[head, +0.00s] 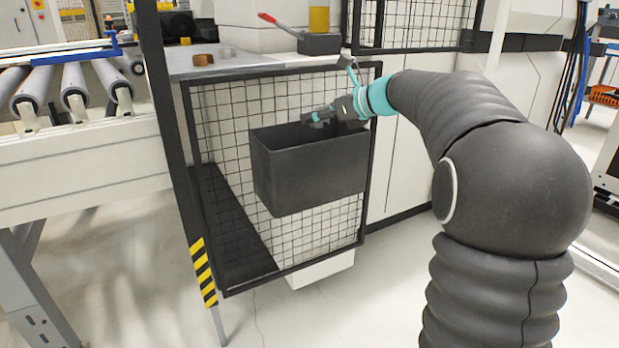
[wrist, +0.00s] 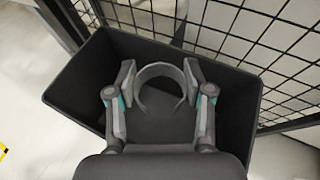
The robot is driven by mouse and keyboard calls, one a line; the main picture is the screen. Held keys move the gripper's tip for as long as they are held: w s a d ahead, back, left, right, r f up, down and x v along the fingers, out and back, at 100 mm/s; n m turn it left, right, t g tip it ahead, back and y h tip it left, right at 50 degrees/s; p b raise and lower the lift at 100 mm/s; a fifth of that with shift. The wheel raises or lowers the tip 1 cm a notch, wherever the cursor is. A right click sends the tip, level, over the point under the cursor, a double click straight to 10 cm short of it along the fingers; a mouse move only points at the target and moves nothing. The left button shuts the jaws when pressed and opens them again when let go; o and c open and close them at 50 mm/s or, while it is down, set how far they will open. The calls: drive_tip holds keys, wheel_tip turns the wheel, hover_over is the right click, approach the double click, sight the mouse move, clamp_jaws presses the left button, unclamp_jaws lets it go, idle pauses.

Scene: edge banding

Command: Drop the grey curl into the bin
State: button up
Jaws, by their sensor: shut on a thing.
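The grey curl (wrist: 161,68) is an open ring-shaped strip held between the two fingers of my gripper (wrist: 158,90) in the wrist view. The fingers touch it on its left and right sides. The dark bin (wrist: 82,72) opens below the gripper and curl, and its floor and walls show around them. In the head view, my gripper (head: 318,117) is over the open top of the bin (head: 310,172), near its back rim. The curl cannot be made out clearly in the head view.
The bin hangs against a black-framed wire mesh panel (head: 225,105). A worktop (head: 215,66) with small brown blocks (head: 203,59) and a red-handled tool (head: 318,43) stands behind. A roller conveyor (head: 73,97) is at left. A striped post (head: 203,270) stands in front.

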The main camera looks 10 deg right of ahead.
drive_tip(key=shift+f+b, duration=0.55)
drive_tip(key=shift+f, duration=0.3)
drive_tip(key=o, duration=0.8)
drive_tip(key=shift+o, duration=0.2)
drive_tip(key=v, duration=1.2)
